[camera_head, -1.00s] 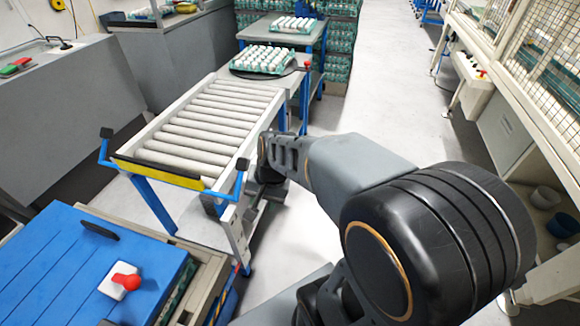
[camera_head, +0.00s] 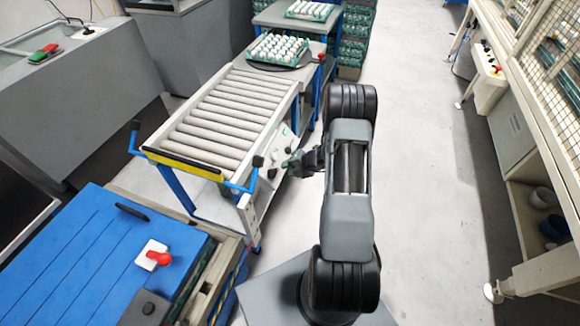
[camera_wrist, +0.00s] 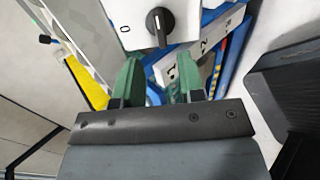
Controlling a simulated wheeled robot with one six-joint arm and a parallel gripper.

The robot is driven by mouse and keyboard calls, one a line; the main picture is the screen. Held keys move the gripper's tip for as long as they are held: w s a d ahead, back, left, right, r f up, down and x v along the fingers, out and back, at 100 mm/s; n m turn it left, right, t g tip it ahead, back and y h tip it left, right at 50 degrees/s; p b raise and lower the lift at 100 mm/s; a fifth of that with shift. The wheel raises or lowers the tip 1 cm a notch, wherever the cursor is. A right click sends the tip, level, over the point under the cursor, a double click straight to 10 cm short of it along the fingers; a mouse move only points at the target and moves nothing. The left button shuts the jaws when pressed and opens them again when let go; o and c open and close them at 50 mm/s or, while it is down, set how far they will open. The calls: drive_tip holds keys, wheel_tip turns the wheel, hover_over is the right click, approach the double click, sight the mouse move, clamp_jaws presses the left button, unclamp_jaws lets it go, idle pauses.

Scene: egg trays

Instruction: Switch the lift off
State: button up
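A white switch panel (camera_head: 279,151) with dark knobs is on the right side of the roller table (camera_head: 152,152). In the wrist view, a white plate (camera_wrist: 190,22) carries a black rotary knob (camera_wrist: 159,25), with a "0" mark to its left. The knob's grip stands roughly upright in that view. My gripper (camera_wrist: 158,72) has green fingers spread apart with nothing between them. The knob lies just beyond the fingertips, roughly centred between them and apart from them. In the head view, my gripper (camera_head: 291,163) is close to the panel, small and dark.
A blue cover (camera_head: 75,245) with a red switch (camera_head: 158,258) is at lower left. An egg tray (camera_head: 278,50) stands beyond the rollers. A grey cabinet with a red-and-green control (camera_head: 44,53) is at upper left. The floor aisle (camera_head: 420,130) at right is clear.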

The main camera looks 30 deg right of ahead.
sight(276, 173)
drive_tip(key=b+x, duration=0.4)
drive_tip(key=x, duration=0.4)
drive_tip(key=shift+f+b, duration=0.1)
drive_tip(key=shift+b, duration=0.3)
